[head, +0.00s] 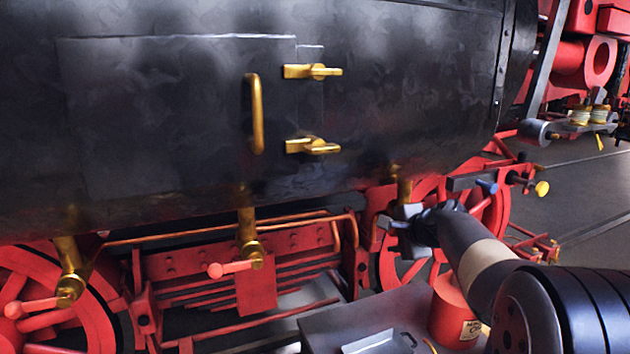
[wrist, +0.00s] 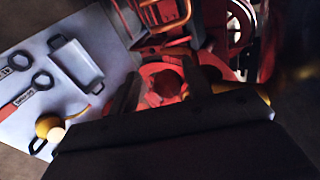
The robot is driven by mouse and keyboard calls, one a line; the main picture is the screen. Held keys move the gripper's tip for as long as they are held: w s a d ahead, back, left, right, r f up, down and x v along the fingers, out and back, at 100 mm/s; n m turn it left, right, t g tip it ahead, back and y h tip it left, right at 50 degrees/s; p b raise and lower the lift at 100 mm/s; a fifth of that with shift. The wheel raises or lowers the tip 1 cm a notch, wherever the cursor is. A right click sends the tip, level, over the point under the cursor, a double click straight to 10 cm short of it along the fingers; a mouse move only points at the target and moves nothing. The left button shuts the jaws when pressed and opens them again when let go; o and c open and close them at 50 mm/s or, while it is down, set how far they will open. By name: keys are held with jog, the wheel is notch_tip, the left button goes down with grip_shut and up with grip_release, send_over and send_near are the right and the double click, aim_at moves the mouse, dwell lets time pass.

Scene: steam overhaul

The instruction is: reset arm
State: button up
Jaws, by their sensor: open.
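My gripper (head: 400,228) is in front of the locomotive's lower side in the head view, close below a short brass pipe (head: 404,188). Whether it touches the pipe I cannot tell. Its fingers are apart with nothing seen between them. My arm reaches in from the lower right in the head view.
The black boiler side (head: 180,120) has a brass handle (head: 257,115) and two brass latches. Brass drain pipes with a red lever (head: 230,268) hang below, among red wheels. A grey work surface (wrist: 20,55) holds wrenches, a small tray (wrist: 75,62) and a red can (head: 455,312).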

jog(key=shift+f, duration=0.25)
jog(key=shift+r, duration=0.1)
